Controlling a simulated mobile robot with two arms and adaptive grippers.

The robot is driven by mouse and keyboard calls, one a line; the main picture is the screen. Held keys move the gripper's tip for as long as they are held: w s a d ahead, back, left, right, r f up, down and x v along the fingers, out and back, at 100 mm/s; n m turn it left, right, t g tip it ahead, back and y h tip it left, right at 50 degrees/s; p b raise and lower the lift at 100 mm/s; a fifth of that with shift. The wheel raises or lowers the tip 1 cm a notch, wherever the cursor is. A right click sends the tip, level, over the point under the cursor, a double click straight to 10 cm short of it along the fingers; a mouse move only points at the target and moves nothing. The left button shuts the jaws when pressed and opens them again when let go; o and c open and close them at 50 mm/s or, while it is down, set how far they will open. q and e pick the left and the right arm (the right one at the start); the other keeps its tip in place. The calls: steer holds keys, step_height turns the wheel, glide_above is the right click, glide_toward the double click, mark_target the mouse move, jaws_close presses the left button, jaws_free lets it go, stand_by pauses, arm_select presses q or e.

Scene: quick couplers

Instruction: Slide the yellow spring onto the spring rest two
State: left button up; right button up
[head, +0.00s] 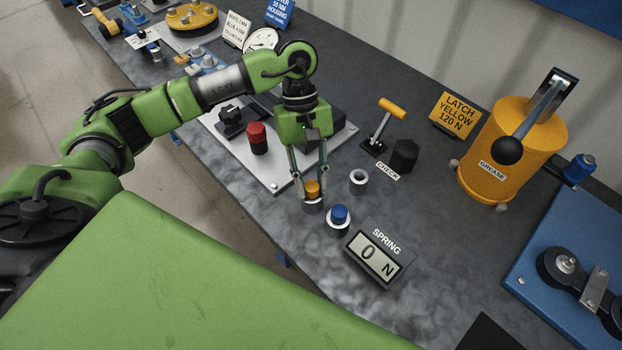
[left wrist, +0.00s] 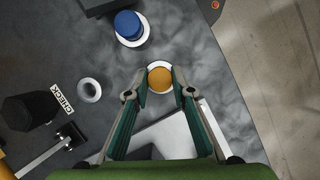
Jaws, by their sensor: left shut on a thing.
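The yellow spring (head: 313,188), a short orange-yellow cylinder, is between the fingertips of my left gripper (head: 309,182), which is shut on it. In the head view it is directly above or in a pale round rest (head: 313,206); I cannot tell if it is seated there. In the left wrist view the yellow spring (left wrist: 160,79) shows from above, with the pale rim (left wrist: 158,65) around it and a finger on each side. An empty ring-shaped rest (head: 358,179) is to the right. No number shows on the rests. My right gripper is out of view.
A blue spring (head: 339,213) stands in another pale rest close by. The SPRING display (head: 380,254) reads 0 N. A silver plate with a red knob (head: 257,137) is at left; a CHECK lever (head: 384,127) and black block (head: 404,155) are behind. A yellow grease can (head: 510,150) is at right.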

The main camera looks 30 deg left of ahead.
arm_select(q)
steer(key=shift+f, duration=0.15)
steer(key=o, duration=1)
steer(key=v, duration=1.2)
